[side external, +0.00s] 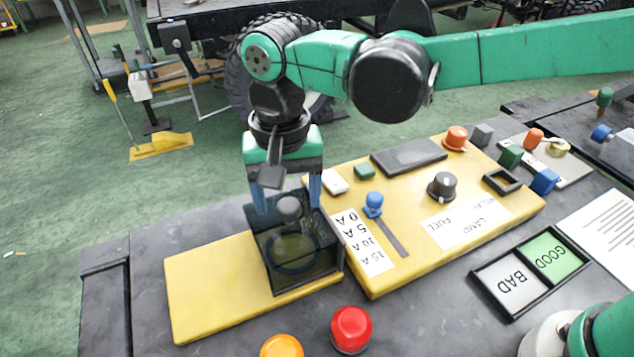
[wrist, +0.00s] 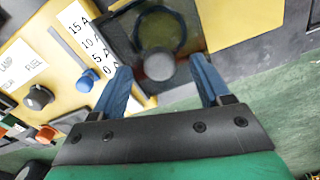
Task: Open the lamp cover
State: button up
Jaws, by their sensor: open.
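The lamp cover (side external: 296,252) is a dark, see-through square lid with a ring shape visible under it and a round grey knob (side external: 289,208) near its far edge. It sits on a yellow panel (side external: 205,290). It also shows in the wrist view (wrist: 190,25), with the knob (wrist: 159,67) just ahead of the jaws. My gripper (side external: 288,203) points down over the far edge of the cover, its blue fingers apart, one on each side of the knob. In the wrist view my gripper (wrist: 165,80) is open, with a gap between each finger and the knob.
A second yellow panel (side external: 400,265) with a blue slider (side external: 374,203), a black dial (side external: 442,186) and coloured blocks lies to the right. Red (side external: 351,328) and orange (side external: 282,347) buttons stand in front. A GOOD/BAD tray (side external: 497,311) lies at right.

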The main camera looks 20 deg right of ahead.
jog(key=shift+f, duration=0.5)
grip_shut()
dwell(1.1)
